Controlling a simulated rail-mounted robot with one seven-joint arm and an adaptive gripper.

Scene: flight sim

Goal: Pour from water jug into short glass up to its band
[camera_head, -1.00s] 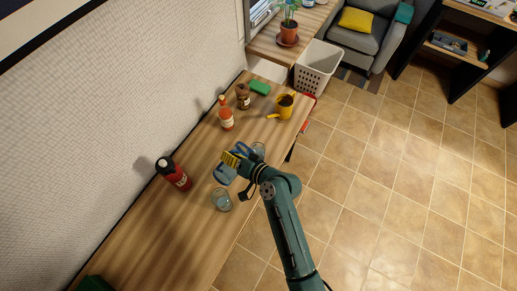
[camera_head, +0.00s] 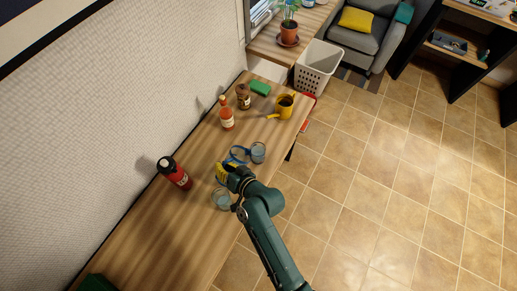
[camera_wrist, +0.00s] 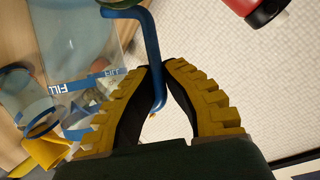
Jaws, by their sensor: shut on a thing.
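My gripper (camera_wrist: 158,100) is shut on the blue handle of the water jug (camera_wrist: 153,50). The jug's clear bluish body fills the upper left of the wrist view. In the head view my gripper (camera_head: 226,173) is over the table's middle and hides most of the jug. A clear glass (camera_head: 222,198) stands just below the gripper in that picture; another (camera_head: 258,152) stands to its upper right. A blue band marked FILL (camera_wrist: 70,88) shows at left in the wrist view; I cannot tell which glass bears it. Water levels are unclear.
A red-and-black bottle (camera_head: 174,173) stands left of the gripper. A sauce bottle (camera_head: 227,115), brown jar (camera_head: 243,97), green block (camera_head: 260,87) and yellow mug (camera_head: 285,105) stand farther up. The table's lower left is mostly clear.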

